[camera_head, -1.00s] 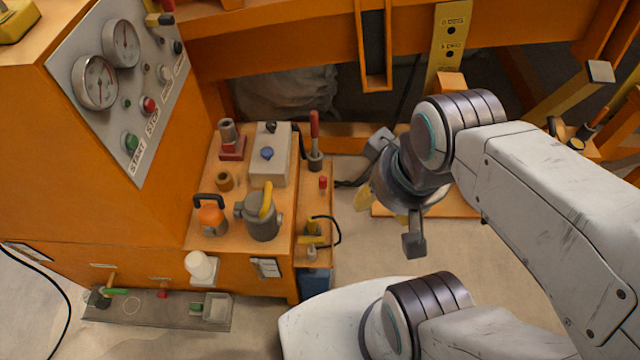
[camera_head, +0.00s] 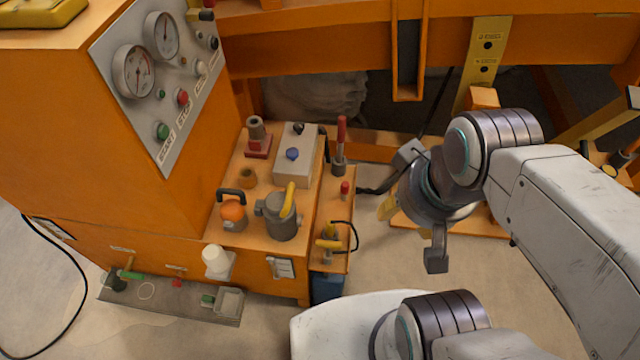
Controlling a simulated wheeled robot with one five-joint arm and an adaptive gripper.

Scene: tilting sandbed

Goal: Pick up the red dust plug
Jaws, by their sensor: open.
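A small red plug-like piece (camera_head: 344,188) stands upright on the narrow orange side shelf (camera_head: 335,205), right of the larger worktop. It looks like the red dust plug. Another small red piece (camera_head: 177,283) lies low on the grey floor tray, too small to identify. My gripper (camera_head: 412,232) is open and empty, with its fingers hanging down over the floor to the right of the shelf. It is apart from the red piece. Part of the finger on the far side is hidden by the gripper body.
On the shelf, a red-handled tool (camera_head: 340,145) stands behind the plug and a yellow-handled tool (camera_head: 328,244) lies in front. The worktop left holds a grey pot (camera_head: 283,218), grey box (camera_head: 297,165) and orange pot (camera_head: 233,211).

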